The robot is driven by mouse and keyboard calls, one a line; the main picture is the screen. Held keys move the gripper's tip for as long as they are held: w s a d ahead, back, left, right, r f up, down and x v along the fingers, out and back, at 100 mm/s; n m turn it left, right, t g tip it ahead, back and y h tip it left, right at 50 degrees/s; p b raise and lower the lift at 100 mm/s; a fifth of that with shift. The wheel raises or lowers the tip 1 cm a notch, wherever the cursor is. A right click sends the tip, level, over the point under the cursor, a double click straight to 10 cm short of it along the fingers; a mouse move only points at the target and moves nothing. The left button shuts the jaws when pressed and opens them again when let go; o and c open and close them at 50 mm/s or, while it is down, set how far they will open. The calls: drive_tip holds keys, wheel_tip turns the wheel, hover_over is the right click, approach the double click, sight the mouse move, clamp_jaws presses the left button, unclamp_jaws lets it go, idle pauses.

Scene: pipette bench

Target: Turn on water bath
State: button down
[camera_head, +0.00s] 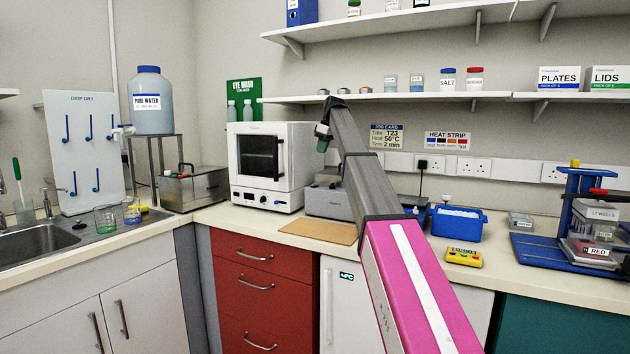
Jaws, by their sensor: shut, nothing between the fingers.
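A steel box with a dark lid and a black handle (194,190) stands on the counter in the left corner and looks like the water bath. A small red spot shows near its top; I cannot read its controls or tell whether it is on. My arm reaches up from the lower right, and my gripper (322,143) is at its far end, in front of the wall by the white oven's upper right. The gripper is small and dark here, shut and empty. In the picture it is well to the right of the steel box and above it, apart from it.
The white oven (247,160) stands right of the steel box. A grey device (325,202) is partly hidden behind my arm. A brown board (318,231), blue tub (458,226) and yellow block (463,257) lie on the counter. Shelves (400,97) run above. A water carboy (151,112) stands left.

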drive_tip(key=shift+f, duration=0.15)
drive_tip(key=x, duration=1.2)
drive_tip(key=shift+s+d+f, duration=0.2)
drive_tip(key=shift+s+f, duration=0.1)
drive_tip(key=shift+f, duration=0.65)
drive_tip(key=shift+s+a+f+t, duration=0.1)
drive_tip(key=shift+s+f+t, duration=0.15)
drive_tip(key=shift+f+t, duration=0.05)
drive_tip(key=shift+w+r, duration=0.1)
drive_tip(key=shift+w, duration=0.1)
drive_tip(key=shift+w+d+r, duration=0.25)
drive_tip(key=shift+w+d, duration=0.2)
drive_tip(key=shift+w, duration=0.2)
